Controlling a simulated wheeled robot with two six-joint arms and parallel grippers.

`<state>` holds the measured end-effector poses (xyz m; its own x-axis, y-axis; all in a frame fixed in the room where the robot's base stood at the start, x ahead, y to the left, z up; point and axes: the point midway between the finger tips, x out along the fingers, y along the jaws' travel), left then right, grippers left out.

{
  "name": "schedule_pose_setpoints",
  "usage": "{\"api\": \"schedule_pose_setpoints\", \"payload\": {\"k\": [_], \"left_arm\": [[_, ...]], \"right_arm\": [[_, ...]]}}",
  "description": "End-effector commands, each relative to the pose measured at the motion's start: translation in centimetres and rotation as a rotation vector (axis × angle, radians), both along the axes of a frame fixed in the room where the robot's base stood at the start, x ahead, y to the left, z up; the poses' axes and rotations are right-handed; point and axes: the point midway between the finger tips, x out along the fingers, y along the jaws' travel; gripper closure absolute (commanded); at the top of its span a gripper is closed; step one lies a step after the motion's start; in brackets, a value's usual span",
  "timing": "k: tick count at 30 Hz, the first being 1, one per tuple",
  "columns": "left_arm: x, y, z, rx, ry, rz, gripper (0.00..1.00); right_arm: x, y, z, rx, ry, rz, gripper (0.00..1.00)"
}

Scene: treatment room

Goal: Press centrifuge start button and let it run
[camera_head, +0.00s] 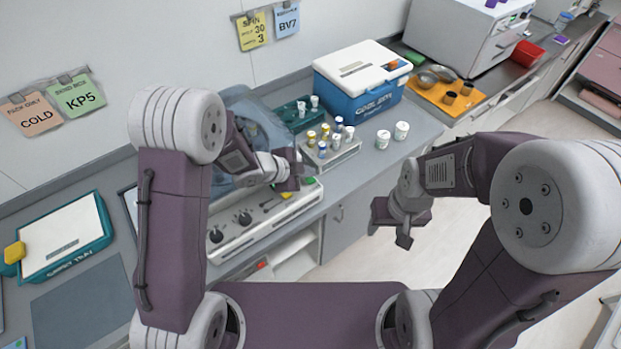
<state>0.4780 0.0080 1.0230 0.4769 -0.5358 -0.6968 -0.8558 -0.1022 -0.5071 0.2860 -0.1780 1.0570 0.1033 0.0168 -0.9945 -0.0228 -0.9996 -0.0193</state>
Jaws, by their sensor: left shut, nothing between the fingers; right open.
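The centrifuge (258,228) stands on the counter at the middle left. It has a white front panel with two dark knobs (230,226) and a bluish see-through lid (238,108) at the back. My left arm and gripper hide part of it. My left gripper (292,182) is shut and empty, over the right part of the panel. I cannot tell whether it touches the panel, and I cannot make out the start button clearly. My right gripper (400,222) is open and empty, out over the floor in front of the counter.
A rack of capped tubes (332,156) stands just right of the centrifuge, with two white jars (383,139) beyond it. A blue and white cooler box (358,100) is behind them. A teal-edged tray (64,238) lies at the left. The floor at the front right is clear.

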Motion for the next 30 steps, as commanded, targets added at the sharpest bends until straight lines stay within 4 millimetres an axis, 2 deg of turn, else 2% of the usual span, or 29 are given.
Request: {"api": "schedule_pose_setpoints", "payload": {"k": [24,30], "left_arm": [[0.0,0.0,0.0,0.0,0.0,0.0,1.0],[-0.01,0.01,-0.64,0.0,0.0,0.0,1.0]], "right_arm": [[0.0,0.0,0.0,0.0,0.0,0.0,0.48],[0.0,0.0,-0.55,0.0,0.0,0.0,0.48]]}}
